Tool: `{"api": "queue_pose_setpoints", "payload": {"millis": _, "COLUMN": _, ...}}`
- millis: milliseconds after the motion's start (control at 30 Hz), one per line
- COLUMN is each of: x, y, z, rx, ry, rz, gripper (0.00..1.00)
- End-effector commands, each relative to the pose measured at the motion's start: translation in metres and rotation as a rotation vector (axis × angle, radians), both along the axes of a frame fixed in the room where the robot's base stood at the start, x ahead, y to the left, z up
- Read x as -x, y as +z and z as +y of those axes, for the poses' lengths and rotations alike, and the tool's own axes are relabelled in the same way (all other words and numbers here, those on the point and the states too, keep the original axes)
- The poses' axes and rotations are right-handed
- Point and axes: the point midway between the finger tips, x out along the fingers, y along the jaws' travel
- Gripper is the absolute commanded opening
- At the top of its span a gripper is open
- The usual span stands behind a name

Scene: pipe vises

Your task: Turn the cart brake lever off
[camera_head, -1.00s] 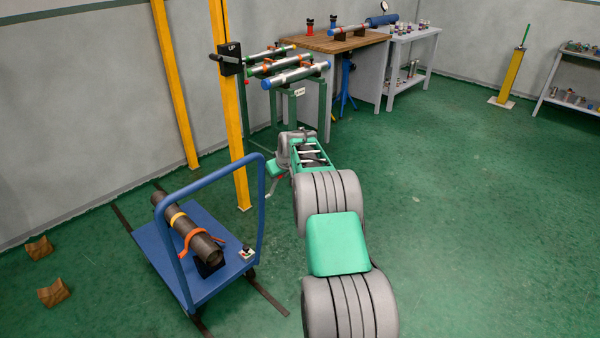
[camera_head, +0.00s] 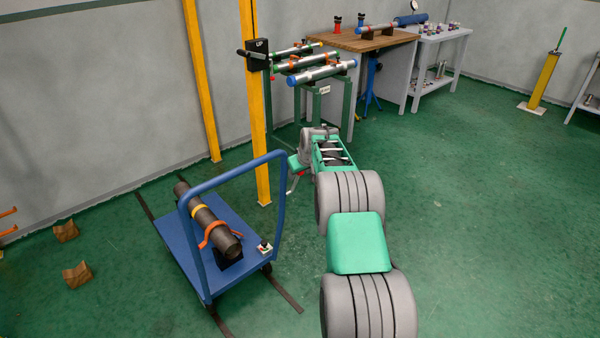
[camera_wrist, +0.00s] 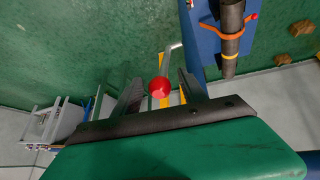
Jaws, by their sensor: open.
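The blue cart (camera_head: 236,275) stands at the left of the head view with its tall push handle. A small white plate with a dark lever, the brake lever (camera_head: 265,246), sits at the deck's near right corner; its exact setting is too small to read. My gripper (camera_head: 292,186) is open and empty beyond the cart's handle, apart from the lever. In the wrist view, its dark fingers (camera_wrist: 160,90) are spread, with a red round thing (camera_wrist: 159,87) showing between them; I cannot tell what it belongs to. The cart deck (camera_wrist: 208,35) shows there at upper right.
A dark pipe (camera_head: 208,220) lies strapped on the cart. A yellow post (camera_head: 257,130) with a black UP box (camera_head: 257,55) stands behind my gripper. A green pipe stand (camera_head: 313,105) and a wooden bench (camera_head: 362,42) stand farther back.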

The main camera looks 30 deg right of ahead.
Motion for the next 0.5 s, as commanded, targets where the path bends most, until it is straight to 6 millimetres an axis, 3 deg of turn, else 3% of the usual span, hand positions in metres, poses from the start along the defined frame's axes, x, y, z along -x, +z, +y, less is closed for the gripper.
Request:
{"api": "queue_pose_setpoints", "payload": {"millis": 167, "x": 0.005, "y": 0.009, "z": 0.000, "rx": 0.001, "ry": 0.000, "rz": -0.002, "gripper": 0.50}}
{"api": "queue_pose_setpoints", "payload": {"millis": 500, "x": 0.039, "y": 0.060, "z": 0.007, "rx": 0.001, "ry": 0.001, "rz": -0.001, "gripper": 0.50}}
